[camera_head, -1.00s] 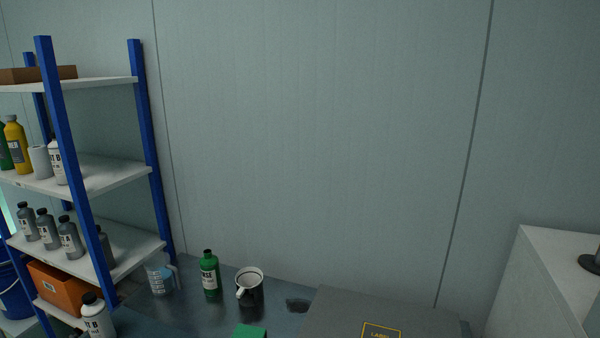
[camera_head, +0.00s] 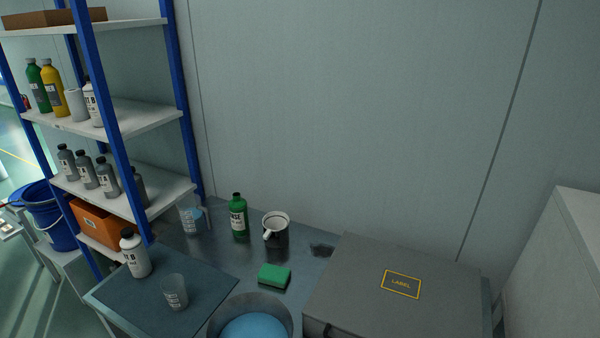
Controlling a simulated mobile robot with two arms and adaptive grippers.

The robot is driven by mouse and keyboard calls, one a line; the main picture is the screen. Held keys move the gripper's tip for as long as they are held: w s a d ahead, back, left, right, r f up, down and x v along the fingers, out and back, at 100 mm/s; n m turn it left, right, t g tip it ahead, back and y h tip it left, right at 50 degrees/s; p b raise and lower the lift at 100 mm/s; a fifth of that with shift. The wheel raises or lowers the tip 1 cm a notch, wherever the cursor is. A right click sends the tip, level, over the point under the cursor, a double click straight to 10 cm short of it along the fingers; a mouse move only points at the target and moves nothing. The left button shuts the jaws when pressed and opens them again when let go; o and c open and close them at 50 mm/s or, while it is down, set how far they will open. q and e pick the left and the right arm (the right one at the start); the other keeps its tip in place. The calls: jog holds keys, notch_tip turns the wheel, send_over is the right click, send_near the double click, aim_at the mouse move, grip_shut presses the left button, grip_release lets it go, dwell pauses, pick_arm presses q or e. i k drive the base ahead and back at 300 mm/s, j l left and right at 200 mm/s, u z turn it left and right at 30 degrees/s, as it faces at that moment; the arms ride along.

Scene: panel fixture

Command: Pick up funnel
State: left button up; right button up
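I cannot clearly make out a funnel. A dark container with a white rim and a pale handle-like part (camera_head: 276,238) stands on the metal worktop near the wall; I cannot tell whether its white part is a separate funnel. A grey round basin (camera_head: 290,316) with blue inside is cut off by the bottom edge. Neither of my grippers is in view.
A green bottle (camera_head: 238,220), a measuring jug (camera_head: 193,218) and a green sponge (camera_head: 273,276) are on the worktop. A white bottle (camera_head: 134,256) and a clear beaker (camera_head: 175,295) stand on a dark mat (camera_head: 215,273). A grey labelled case (camera_head: 365,260) fills the right; a blue-post shelf (camera_head: 162,122) stands left.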

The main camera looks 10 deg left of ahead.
aim_at(276, 224)
jog(key=j+z, duration=0.4)
jog(key=j, duration=0.35)
jog(key=k+j+z, duration=0.1)
jog(key=j+z, duration=0.25)
jog(key=j, duration=0.35)
